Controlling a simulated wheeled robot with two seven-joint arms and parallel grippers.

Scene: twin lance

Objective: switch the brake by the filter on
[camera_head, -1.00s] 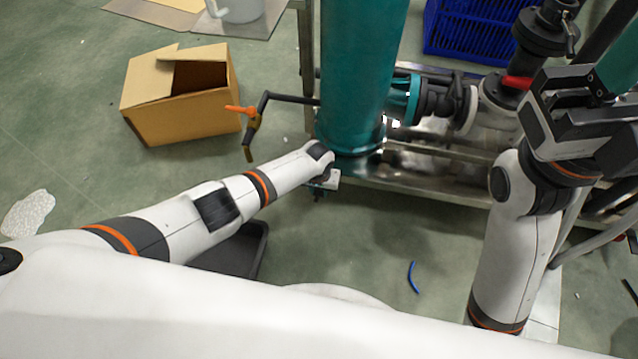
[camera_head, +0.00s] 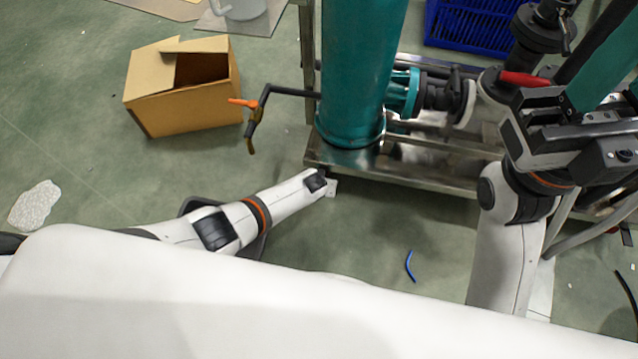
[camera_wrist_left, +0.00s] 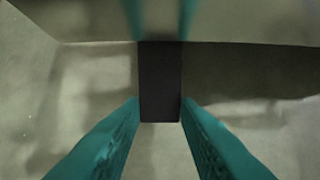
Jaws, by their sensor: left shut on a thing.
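The teal cylinder (camera_head: 358,70), which seems to be the filter, stands upright on a steel frame (camera_head: 425,168). My left gripper (camera_head: 331,187) is low at the frame's front edge, below the cylinder; its fingers are mostly hidden in the head view. In the left wrist view, the teal fingers of my left gripper (camera_wrist_left: 160,115) are shut on a dark rectangular block (camera_wrist_left: 160,80) in front of a shiny grey surface. I cannot tell if this block is the brake. My right gripper (camera_head: 550,115) is raised at the right near a red handle (camera_head: 525,79); its jaw opening is unclear.
A cardboard box (camera_head: 185,90) stands open on the floor at the left. An orange-tipped black lever (camera_head: 258,105) sticks out left of the cylinder. A blue crate (camera_head: 470,25) is behind the pipes. A small blue piece (camera_head: 410,266) lies on clear floor in front.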

